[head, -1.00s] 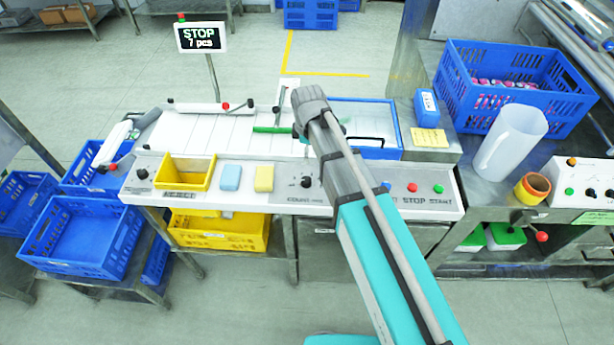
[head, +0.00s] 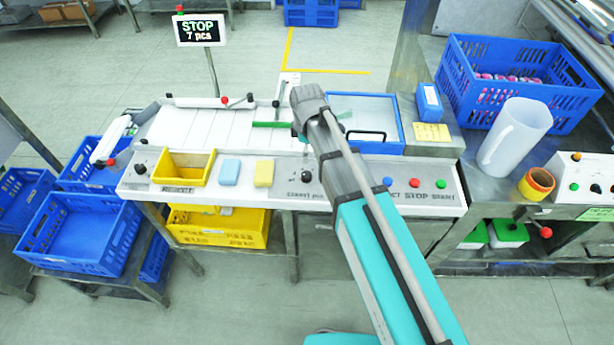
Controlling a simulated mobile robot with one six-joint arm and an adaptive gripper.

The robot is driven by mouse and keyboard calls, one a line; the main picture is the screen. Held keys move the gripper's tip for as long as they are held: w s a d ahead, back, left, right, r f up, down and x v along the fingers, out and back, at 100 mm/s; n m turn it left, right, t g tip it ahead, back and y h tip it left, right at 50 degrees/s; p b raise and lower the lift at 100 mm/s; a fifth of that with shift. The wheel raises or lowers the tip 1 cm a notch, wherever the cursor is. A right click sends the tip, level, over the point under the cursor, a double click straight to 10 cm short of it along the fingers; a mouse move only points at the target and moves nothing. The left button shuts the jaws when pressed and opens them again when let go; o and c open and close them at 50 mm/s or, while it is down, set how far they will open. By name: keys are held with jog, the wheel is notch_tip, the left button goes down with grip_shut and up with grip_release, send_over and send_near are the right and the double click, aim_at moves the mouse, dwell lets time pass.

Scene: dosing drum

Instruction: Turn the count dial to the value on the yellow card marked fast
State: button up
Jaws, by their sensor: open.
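The count dial is a small dark knob (head: 306,178) on the sloped front panel, just left of my arm, above a "COUNT" label. Its pointer setting is too small to read. A yellow card (head: 432,132) lies on the steel surface at the right, in front of a small blue box. Its writing is too small to read. My arm reaches up from the lower right and bends at a dark joint (head: 309,101) over the machine. My gripper's fingers are not visible; the arm hides that area. A display (head: 200,30) reads "STOP 7 pcs".
The panel also has a yellow reject bin (head: 184,168), a blue block (head: 229,172), a yellow block (head: 264,173) and red stop (head: 413,183) and green start (head: 440,184) buttons. A white jug (head: 515,137) and a blue crate (head: 515,85) stand at the right.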

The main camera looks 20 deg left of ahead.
aim_at(307, 175)
jog(key=shift+f+b, duration=5.5)
jog(key=shift+f, duration=0.25)
jog(key=c, duration=1.1)
jog(key=shift+c, duration=0.2)
